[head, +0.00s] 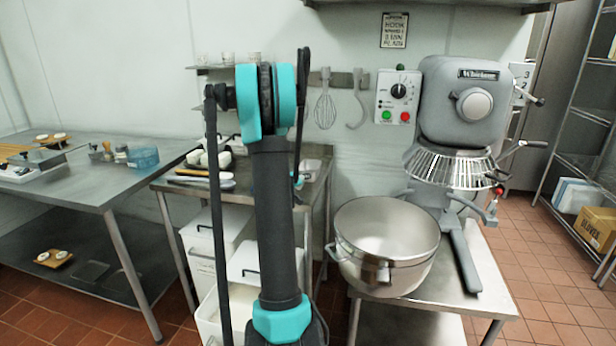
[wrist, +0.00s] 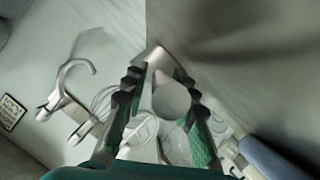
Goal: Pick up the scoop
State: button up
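In the wrist view a grey scoop (wrist: 172,100) lies between the fingers of my gripper (wrist: 160,80). Its rounded, pale grey end faces the camera, and a shiny metal part shows just beyond the fingertips. The dark pads close in on it from both sides, so my gripper looks shut on it. Part of the scoop is hidden by the fingers. In the head view my upright arm hides most of the gripper, and I cannot make out the held scoop there.
A mixer (head: 465,105) and steel bowl (head: 387,245) are at right. A whisk (head: 325,110) and hook (head: 358,105) hang on the wall. A worktable (head: 95,185) is at left.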

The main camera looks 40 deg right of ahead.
jog(key=shift+w+d+f, duration=0.25)
jog(key=shift+w+d, duration=0.05)
jog(key=shift+d, duration=0.2)
jog(key=shift+c, duration=0.2)
grip_shut()
jog(key=shift+r, duration=0.2)
notch_tip(320, 180, up, 20)
jog(key=shift+f, duration=0.15)
